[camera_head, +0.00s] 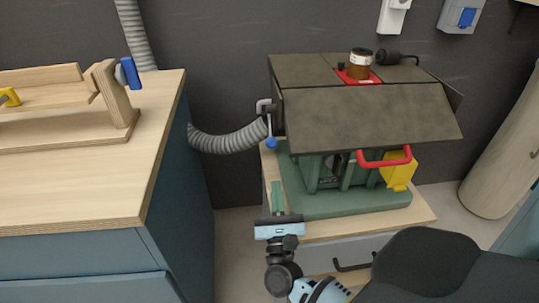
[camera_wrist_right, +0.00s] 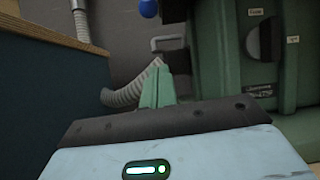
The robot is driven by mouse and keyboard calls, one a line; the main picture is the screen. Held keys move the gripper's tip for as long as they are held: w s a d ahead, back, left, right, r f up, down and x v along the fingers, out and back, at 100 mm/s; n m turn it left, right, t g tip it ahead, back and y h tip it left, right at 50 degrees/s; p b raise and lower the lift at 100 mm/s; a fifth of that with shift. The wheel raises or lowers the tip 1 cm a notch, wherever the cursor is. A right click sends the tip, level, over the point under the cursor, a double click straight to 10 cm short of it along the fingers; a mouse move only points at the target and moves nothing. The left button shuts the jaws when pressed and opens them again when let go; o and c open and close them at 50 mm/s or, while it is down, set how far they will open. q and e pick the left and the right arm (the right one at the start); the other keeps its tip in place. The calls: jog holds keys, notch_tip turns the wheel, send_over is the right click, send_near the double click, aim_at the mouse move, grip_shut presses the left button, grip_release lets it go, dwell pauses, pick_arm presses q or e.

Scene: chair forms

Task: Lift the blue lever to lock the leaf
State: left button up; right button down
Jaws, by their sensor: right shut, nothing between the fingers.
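The blue lever (camera_head: 271,142) hangs at the left side of the green machine, a thin rod with a blue ball knob at its lower end. Its knob also shows at the top edge of the right wrist view (camera_wrist_right: 148,8). The brown leaf (camera_head: 370,115) slopes down over the machine's front. My right gripper (camera_head: 277,188) is shut and empty, below the knob and apart from it, in front of the machine's left edge. Its closed fingers show in the wrist view (camera_wrist_right: 157,85). My left gripper is not in view.
The green machine (camera_head: 345,205) stands on a wooden-topped cabinet (camera_head: 420,218). A red handle (camera_head: 385,162) and yellow part (camera_head: 399,172) sit at its front. A grey hose (camera_head: 230,139) runs behind. A workbench (camera_head: 90,205) stands left, with a gap between.

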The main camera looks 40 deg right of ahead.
aim_at(271, 127)
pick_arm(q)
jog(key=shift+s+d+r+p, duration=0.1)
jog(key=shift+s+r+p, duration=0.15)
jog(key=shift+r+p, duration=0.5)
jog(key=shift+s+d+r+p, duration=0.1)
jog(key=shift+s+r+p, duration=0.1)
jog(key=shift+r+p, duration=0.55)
pick_arm(e)
jog(key=w+d+r, duration=0.2)
jog(key=w+r, duration=0.3)
jog(key=r, duration=0.2)
jog(key=shift+d+r, duration=0.3)
jog(key=shift+d, duration=0.1)
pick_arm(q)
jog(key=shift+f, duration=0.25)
pick_arm(e)
jog(key=shift+s, duration=0.1)
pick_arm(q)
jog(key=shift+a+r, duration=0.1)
